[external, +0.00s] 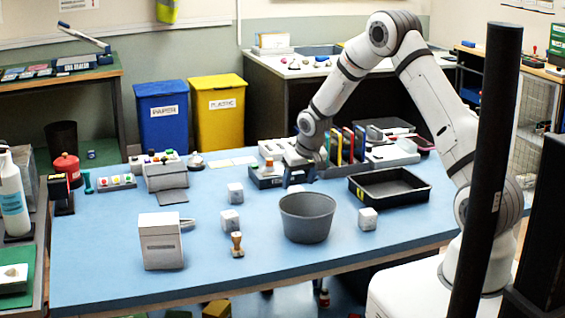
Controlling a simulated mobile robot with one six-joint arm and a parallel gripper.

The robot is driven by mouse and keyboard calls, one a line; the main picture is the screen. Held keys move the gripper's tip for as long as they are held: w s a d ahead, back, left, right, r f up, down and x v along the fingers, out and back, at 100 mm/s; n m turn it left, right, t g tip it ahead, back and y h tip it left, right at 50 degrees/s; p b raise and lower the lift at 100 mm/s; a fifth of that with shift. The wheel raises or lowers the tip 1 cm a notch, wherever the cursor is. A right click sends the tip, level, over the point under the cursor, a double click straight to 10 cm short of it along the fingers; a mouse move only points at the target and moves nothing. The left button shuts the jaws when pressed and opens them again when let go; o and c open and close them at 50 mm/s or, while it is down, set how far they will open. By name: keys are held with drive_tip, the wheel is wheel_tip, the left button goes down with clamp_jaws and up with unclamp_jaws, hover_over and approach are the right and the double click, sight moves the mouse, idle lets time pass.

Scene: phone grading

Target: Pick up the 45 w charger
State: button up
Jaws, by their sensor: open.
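Several small white cube-shaped blocks that look like chargers stand on the blue table: one left of centre (235,193), one in front of it (230,221), and one right of the grey bin (367,219). Another white piece shows partly behind the bin's rim (295,189). Their markings are too small to read, so I cannot tell which is the 45 W charger. My gripper (296,181) is open and points down, low over the table behind the grey bin. I cannot tell whether anything is between its fingers.
The round grey bin (307,217) stands in front of my gripper. A black tray (389,187) is to its right. A rack of upright phones (346,145) is behind. A wooden stamp (237,244) and white box (160,241) stand at the front left. The front right table is clear.

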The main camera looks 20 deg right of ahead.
sight(297, 188)
drive_tip(key=shift+p+x, duration=0.75)
drive_tip(key=shift+x, duration=1.7)
drive_tip(key=shift+c, duration=0.3)
drive_tip(key=c, duration=1)
